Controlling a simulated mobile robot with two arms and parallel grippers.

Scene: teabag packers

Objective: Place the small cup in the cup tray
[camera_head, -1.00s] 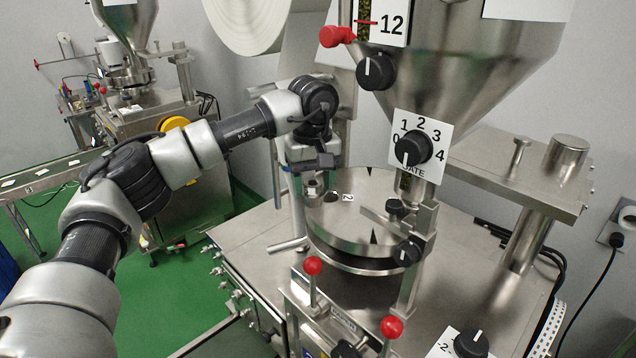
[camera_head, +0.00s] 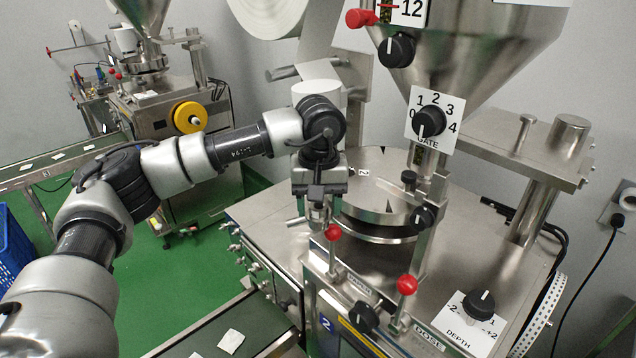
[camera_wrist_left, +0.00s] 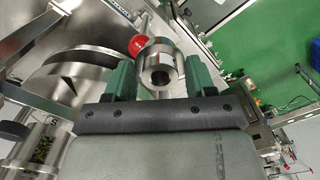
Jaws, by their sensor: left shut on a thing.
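My left gripper (camera_head: 319,212) is shut on the small cup, a shiny metal cylinder with a round bore. The cup (camera_wrist_left: 158,50) shows clearly between the two green fingers in the left wrist view. In the head view the gripper hangs in front of the near-left edge of the round metal disk (camera_head: 385,168), beside a red-knobbed lever. The cup is small and partly covered by the fingers there. I cannot make out a cup tray in these views. My right gripper is not in view.
Red-knobbed levers (camera_head: 333,232) (camera_head: 406,285) stand at the front of the machine, close to the gripper. The funnel and gate dial (camera_head: 429,121) rise behind. A conveyor belt (camera_head: 215,330) with white bags lies at the lower left. A blue crate (camera_head: 14,255) stands at the far left.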

